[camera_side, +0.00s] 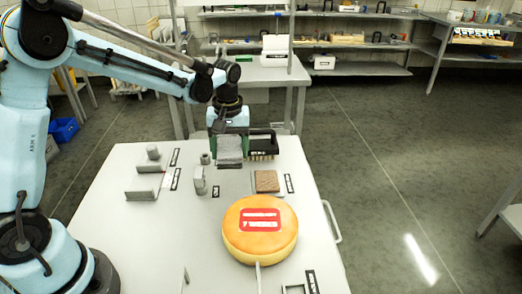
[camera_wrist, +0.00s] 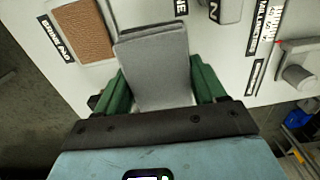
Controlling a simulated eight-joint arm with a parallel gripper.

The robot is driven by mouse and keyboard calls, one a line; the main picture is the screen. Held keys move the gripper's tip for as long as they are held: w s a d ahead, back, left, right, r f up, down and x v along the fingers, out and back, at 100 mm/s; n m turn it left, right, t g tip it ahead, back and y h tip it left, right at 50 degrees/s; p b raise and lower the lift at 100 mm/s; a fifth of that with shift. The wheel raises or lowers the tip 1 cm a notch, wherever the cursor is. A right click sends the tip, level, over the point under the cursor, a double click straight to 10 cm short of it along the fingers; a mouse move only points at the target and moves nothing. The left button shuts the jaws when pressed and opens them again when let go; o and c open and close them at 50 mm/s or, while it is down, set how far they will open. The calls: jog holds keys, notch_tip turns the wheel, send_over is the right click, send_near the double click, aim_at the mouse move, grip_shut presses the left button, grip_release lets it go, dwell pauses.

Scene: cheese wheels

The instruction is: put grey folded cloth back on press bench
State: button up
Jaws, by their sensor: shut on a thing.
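A grey folded cloth (camera_side: 230,156) is held in my gripper (camera_side: 228,138) near the back edge of a white-topped bench (camera_side: 115,222). In the wrist view, the cloth (camera_wrist: 155,65) stands out between the two green fingers of my gripper (camera_wrist: 158,84), which press on its sides. I cannot tell whether the cloth touches the bench top. The pictures do not show which surface is called the press bench.
An orange cheese wheel (camera_side: 260,245) with a red label lies on the bench. A brown textured block (camera_side: 267,182) and a black brush-like item (camera_side: 263,144) are close to the cloth. Grey fixtures (camera_side: 143,187) stand on the left. Bare bench lies left of the wheel.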

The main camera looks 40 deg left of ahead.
aim_at(231, 146)
jog(key=shift+f, duration=0.6)
jog(key=o, duration=1)
jog(key=shift+r, duration=0.15)
notch_tip(231, 146, up, 12)
jog(key=s+d+f+m+t, duration=0.1)
jog(key=s+m+t, duration=0.2)
jog(key=s, duration=0.4)
jog(key=s+d+f+m+t, duration=0.1)
jog(key=s+f+m+t, duration=0.1)
jog(key=s+m+t, duration=0.2)
jog(key=shift+s+d+m+t, duration=0.3)
jog(key=shift+s+m, duration=0.7)
jog(key=shift+s, duration=0.45)
